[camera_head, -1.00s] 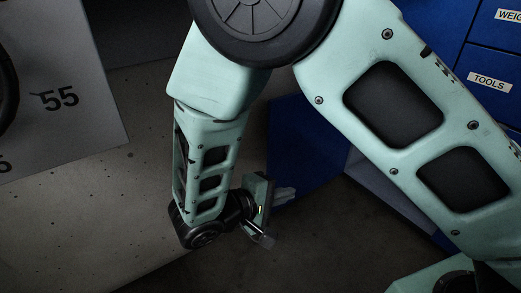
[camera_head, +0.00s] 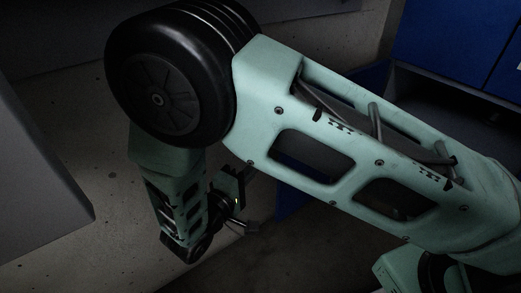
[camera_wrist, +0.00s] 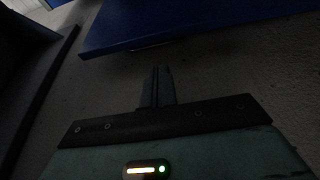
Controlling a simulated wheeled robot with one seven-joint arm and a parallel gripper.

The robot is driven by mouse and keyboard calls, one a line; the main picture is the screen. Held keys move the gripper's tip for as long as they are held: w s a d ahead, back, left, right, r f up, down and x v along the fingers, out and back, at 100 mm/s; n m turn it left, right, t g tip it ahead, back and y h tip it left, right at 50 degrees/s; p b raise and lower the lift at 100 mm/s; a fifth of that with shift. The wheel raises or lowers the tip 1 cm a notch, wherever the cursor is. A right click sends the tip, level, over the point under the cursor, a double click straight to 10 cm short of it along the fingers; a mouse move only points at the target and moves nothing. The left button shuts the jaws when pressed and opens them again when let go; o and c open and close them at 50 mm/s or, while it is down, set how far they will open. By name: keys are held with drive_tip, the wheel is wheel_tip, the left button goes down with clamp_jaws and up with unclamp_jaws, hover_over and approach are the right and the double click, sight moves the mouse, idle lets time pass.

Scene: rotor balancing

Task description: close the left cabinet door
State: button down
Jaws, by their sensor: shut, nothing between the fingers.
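The blue cabinet door (camera_head: 291,204) stands open in the head view, mostly hidden behind my arm. A blue panel, which looks like this door, crosses the top of the wrist view (camera_wrist: 190,22). My gripper (camera_head: 248,226) is low, just left of the door's visible lower part. In the wrist view its fingers (camera_wrist: 157,88) are together and empty, pointing toward the blue panel with floor showing between. I see no contact. The cabinet's blue front (camera_head: 455,40) is at the upper right, with a dark opening below it.
A grey panel (camera_head: 40,185) stands at the left of the head view. Speckled concrete floor (camera_head: 110,225) lies around my gripper. A dark panel with a straight edge (camera_wrist: 40,95) fills the left of the wrist view. My arm covers much of the head view.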

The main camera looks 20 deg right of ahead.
drive_tip(key=b+x, duration=0.4)
drive_tip(key=x, duration=0.5)
drive_tip(key=shift+d, duration=0.3)
drive_tip(key=shift+w, duration=0.1)
